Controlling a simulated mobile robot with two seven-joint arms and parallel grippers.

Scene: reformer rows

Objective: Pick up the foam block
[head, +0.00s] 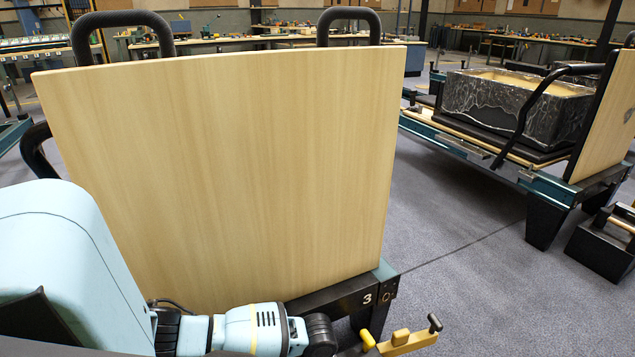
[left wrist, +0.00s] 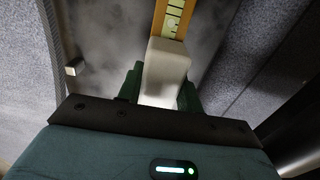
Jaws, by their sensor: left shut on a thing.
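A pale block with rounded edges, apparently the foam block (left wrist: 166,68), shows in the left wrist view. My left gripper (left wrist: 161,90) is shut on it, with a dark green finger on each side. A yellow strip with dark marks (left wrist: 175,18) lies just past the block's far end; I cannot tell whether the two touch. In the head view my left arm comes in from the left, low in front of a big wooden panel. The block and the left fingertips cannot be made out there. My right gripper is in neither view.
The upright wooden panel (head: 225,170) fills the middle of the head view, above a dark frame end marked 3 0 (head: 345,302). A yellow piece with a black knob (head: 408,342) sits low. Another reformer (head: 480,145) stands at right, with grey floor (head: 455,245) free between.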

